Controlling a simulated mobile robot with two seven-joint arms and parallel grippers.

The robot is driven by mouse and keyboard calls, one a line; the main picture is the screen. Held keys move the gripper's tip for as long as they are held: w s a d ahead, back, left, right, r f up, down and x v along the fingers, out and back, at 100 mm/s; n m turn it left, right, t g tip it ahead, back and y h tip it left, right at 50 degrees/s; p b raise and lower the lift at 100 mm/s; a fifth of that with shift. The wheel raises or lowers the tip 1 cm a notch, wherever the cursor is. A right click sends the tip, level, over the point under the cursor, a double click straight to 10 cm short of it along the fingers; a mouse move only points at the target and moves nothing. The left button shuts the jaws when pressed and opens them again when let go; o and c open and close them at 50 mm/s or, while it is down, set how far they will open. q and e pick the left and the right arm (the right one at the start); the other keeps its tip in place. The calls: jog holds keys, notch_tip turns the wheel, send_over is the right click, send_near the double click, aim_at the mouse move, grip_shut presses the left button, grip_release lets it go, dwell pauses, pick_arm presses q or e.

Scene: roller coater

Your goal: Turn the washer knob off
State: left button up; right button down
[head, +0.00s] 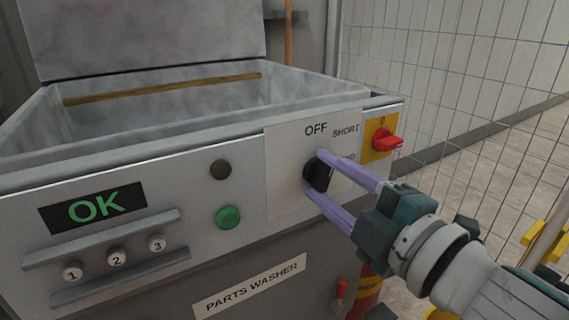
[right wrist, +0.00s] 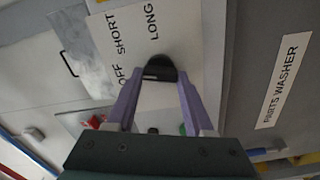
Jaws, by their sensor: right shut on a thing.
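The black washer knob (head: 317,174) sits on a pale plate (head: 283,165) on the front panel of the parts washer. OFF is printed above the knob, SHORT to its upper right, and a partly hidden label to its right. My right gripper (head: 318,174) comes in from the right, its two purple fingers shut on the knob, one above and one below. In the right wrist view the knob (right wrist: 160,68) sits between the fingertips, with OFF, SHORT and LONG readable beside it. I cannot tell which label the knob points to. My left gripper is not in view.
A red switch (head: 386,142) on a yellow plate is close to the right of the knob. A green button (head: 228,217), a dark button (head: 220,169) and an OK display (head: 94,207) are to the left. A wire fence (head: 470,75) stands at the right.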

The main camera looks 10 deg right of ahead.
jog(key=shift+n, duration=1.5)
jog(key=shift+c, duration=1.4)
grip_release()
jog(key=v, duration=1)
jog(key=shift+p, duration=0.3)
